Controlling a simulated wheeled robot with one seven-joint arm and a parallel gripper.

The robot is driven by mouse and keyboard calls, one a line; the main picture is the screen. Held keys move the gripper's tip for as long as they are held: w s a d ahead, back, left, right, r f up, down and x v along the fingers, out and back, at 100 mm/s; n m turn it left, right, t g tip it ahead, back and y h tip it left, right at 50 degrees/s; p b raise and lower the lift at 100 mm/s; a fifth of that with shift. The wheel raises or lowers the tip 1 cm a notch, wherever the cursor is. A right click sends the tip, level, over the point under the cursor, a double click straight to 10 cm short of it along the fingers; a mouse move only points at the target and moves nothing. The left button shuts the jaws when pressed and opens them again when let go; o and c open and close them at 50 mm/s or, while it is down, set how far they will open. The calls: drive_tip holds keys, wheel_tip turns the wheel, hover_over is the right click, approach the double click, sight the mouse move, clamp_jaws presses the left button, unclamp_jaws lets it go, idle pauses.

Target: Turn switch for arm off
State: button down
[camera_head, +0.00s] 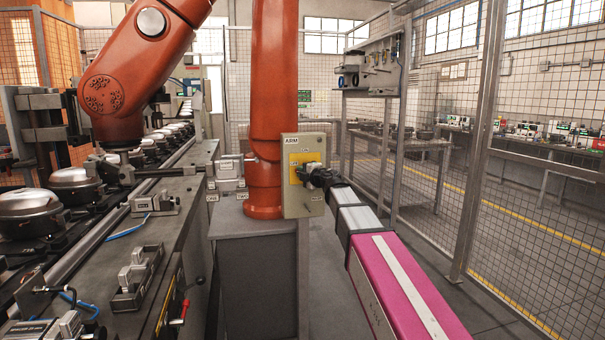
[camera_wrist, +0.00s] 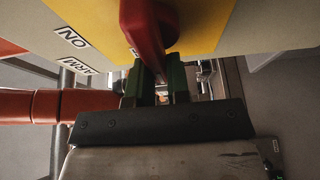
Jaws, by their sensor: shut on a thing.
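A beige switch box (camera_head: 304,195) labelled ARM stands in front of the orange robot column in the head view. It has a yellow plate (camera_head: 296,160) with a switch on it, largely hidden there by my gripper (camera_head: 304,174). In the wrist view the red switch handle (camera_wrist: 143,30) sits on the yellow plate (camera_wrist: 205,22), beside an ON label (camera_wrist: 71,38) and an ARM label (camera_wrist: 80,66). My gripper (camera_wrist: 162,80) has its green fingers shut on the lower end of the red handle.
A large orange robot arm (camera_head: 125,75) hangs over a conveyor with compressors (camera_head: 75,185) at left. A grey pedestal (camera_head: 258,275) stands below the box. A mesh fence with a post (camera_head: 478,150) runs along the right. Open floor lies between pedestal and fence.

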drive_tip(key=c, duration=1.1)
unclamp_jaws()
drive_tip(key=shift+s, duration=0.15)
drive_tip(key=v, duration=1)
drive_tip(key=shift+s+d, duration=0.2)
drive_tip(key=shift+d, duration=0.1)
